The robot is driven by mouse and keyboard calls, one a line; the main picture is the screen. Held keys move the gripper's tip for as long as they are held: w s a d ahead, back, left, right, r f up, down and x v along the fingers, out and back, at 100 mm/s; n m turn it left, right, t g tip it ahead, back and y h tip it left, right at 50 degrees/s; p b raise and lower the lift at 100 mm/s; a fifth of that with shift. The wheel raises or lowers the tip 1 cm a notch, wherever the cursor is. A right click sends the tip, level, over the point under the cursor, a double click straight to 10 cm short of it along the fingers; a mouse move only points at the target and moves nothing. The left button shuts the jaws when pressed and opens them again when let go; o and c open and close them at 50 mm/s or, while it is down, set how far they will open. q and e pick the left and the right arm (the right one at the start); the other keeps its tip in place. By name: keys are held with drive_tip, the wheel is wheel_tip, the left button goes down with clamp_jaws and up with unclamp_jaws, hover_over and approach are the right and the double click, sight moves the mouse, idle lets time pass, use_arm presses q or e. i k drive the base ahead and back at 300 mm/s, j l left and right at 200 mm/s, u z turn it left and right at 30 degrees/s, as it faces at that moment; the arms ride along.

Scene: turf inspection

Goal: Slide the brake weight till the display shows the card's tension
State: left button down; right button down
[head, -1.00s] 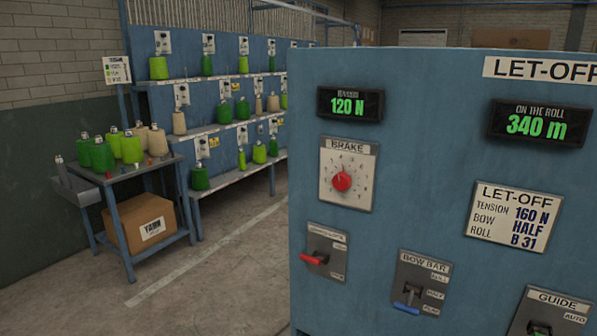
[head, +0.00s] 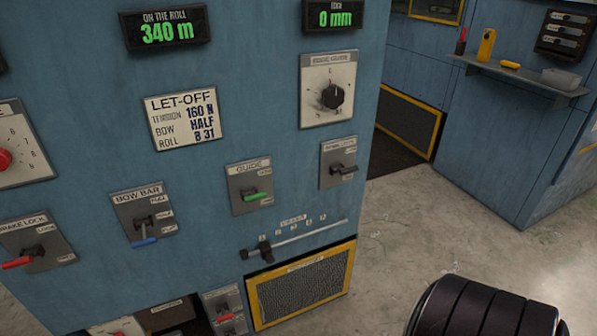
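The let-off card (head: 186,118) on the blue cabinet reads tension 160 N, bow half, roll B 31. A dark sliding weight (head: 263,250) sits near the left end of a slanted metal bar (head: 310,234) low on the cabinet. Small marks stand above the bar, too small to read for certain. The tension display is out of view, apart from perhaps a dark sliver at the left edge. The red brake knob (head: 3,159) is cut by the left edge. Neither gripper is in view.
The brake lock (head: 35,246) with a red handle, blue bow bar lever (head: 146,230), green guide lever (head: 250,190) and black-handled lever (head: 338,163) surround the bar. A yellow-framed grille (head: 300,287) is below.

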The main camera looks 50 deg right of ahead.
sight(266, 249)
drive_tip(key=k+z, duration=0.1)
drive_tip(key=z, duration=1.15)
